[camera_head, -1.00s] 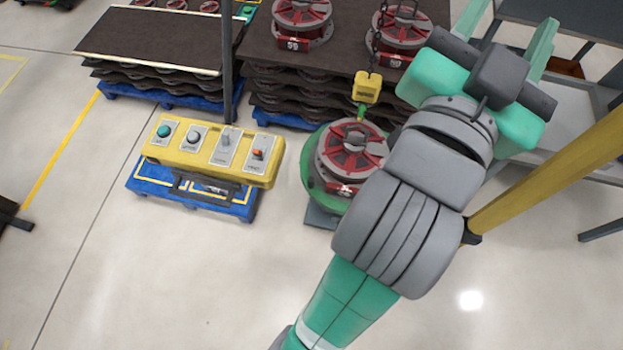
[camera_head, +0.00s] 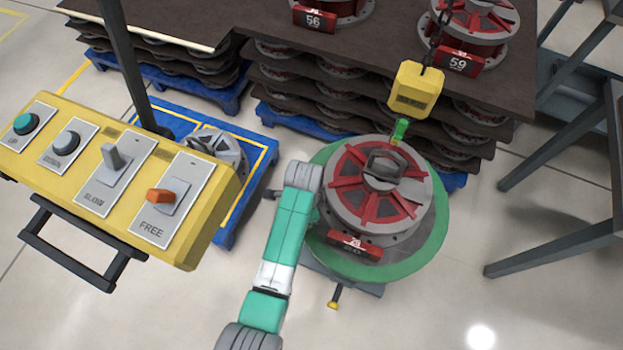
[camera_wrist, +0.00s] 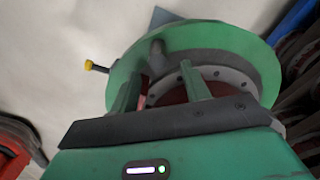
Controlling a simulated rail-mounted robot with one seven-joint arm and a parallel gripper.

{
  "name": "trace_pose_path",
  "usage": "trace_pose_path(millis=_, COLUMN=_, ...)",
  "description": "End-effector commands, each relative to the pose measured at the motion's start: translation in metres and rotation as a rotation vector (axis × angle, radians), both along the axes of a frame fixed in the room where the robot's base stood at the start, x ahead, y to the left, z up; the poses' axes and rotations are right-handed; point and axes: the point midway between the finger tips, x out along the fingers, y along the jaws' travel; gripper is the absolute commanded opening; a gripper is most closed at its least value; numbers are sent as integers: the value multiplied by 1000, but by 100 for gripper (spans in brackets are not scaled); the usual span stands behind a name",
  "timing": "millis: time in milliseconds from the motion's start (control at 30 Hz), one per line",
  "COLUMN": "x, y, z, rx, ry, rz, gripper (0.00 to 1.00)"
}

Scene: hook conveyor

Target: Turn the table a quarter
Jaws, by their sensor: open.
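The round green table (camera_head: 425,258) stands on a grey base in the head view, with a red and grey drum (camera_head: 375,190) on it. A yellow-tipped lever (camera_head: 335,298) sticks out low at its front. In the wrist view I see the table's green rim (camera_wrist: 235,38), the lever's yellow tip (camera_wrist: 92,66) and a grey upright post (camera_wrist: 155,52) at the rim. My gripper (camera_wrist: 162,74) is open at the rim, its fingers on either side of the line to the post. Whether they touch anything, I cannot tell. In the head view my arm hides the gripper.
A yellow hoist block (camera_head: 414,90) with a green hook hangs at the drum's upper right edge. A yellow control box (camera_head: 120,165) stands close at left. Stacked drums on brown sheets (camera_head: 400,70) stand behind. Grey frame legs (camera_head: 560,245) are at right; floor in front is clear.

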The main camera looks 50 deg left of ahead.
Motion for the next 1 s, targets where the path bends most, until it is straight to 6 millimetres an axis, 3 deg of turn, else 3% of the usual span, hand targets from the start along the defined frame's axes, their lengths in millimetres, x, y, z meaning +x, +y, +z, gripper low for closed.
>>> trace_pose_path(millis=133, x=0, y=0, z=-7, rx=1, ry=-1, rz=0, gripper=47)
trace_pose_path(millis=300, x=0, y=0, z=-42, rx=1, ry=-1, rz=1, gripper=47)
trace_pose_path(millis=500, x=1, y=0, z=-71, rx=2, ry=-2, rz=1, gripper=47)
trace_pose_path(millis=867, x=1, y=0, z=-75, rx=3, ry=-4, rz=1, gripper=47)
trace_pose_path(millis=1000, x=1, y=0, z=-75, rx=3, ry=-4, rz=1, gripper=19)
